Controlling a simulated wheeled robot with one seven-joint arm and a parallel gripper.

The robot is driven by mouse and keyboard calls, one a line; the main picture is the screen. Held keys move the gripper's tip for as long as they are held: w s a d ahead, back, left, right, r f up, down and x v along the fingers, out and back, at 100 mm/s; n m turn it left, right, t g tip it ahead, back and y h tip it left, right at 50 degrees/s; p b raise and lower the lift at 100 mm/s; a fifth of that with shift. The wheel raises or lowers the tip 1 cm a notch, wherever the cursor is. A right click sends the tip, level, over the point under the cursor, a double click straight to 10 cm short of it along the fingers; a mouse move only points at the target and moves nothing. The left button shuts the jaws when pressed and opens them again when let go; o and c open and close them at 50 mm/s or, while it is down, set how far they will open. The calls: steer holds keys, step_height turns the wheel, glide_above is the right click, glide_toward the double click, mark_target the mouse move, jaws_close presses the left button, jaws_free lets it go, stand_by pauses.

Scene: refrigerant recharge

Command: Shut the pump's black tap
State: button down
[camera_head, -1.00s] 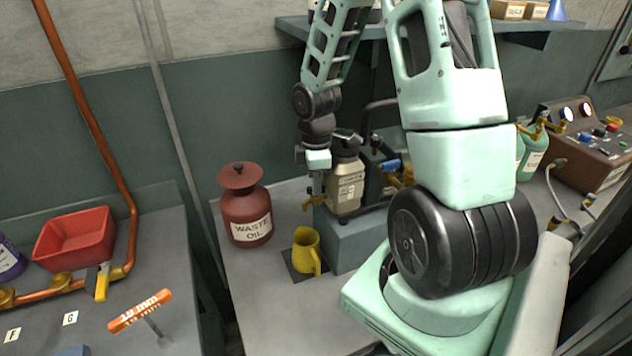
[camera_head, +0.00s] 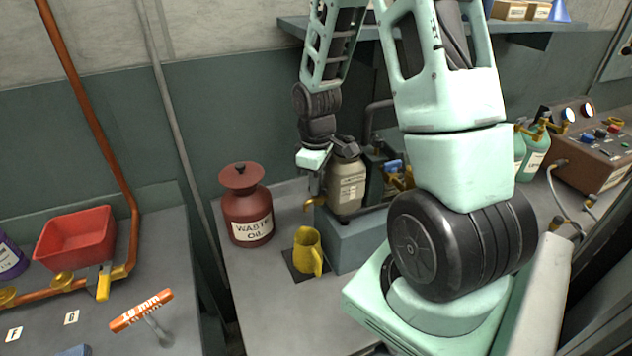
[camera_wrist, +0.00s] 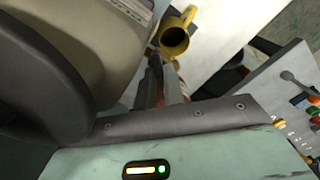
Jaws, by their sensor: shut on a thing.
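The pump (camera_head: 376,182) is dark and stands on a grey-blue block, partly behind my arm and a beige labelled bottle (camera_head: 346,187). A brass spout (camera_head: 310,205) sticks out to the left at the bottle's lower front, above the yellow mug. My gripper (camera_head: 316,192) points down beside the bottle, just above the spout, with its fingers close together. It is shut on what appears to be the black tap, which the fingers hide. In the wrist view the fingers (camera_wrist: 164,92) reach past the bottle's side (camera_wrist: 110,45) toward the mug.
The yellow mug (camera_head: 306,252) stands on a dark square below the spout; it also shows in the wrist view (camera_wrist: 174,38). A red waste oil can (camera_head: 246,208) stands to the left. The bench front is clear. A shelf (camera_head: 290,27) hangs behind.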

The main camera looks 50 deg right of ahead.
steer(key=m, duration=0.3)
steer(key=shift+s+d, duration=0.1)
steer(key=shift+s, duration=0.2)
steer(key=shift+s+f, duration=0.1)
steer(key=shift+d+m, duration=0.2)
steer(key=shift+m, duration=0.7)
steer(key=c, duration=1.4)
jaws_free()
steer(key=shift+d, duration=0.1)
step_height(320, 180, up, 9)
steer(key=p, duration=0.8)
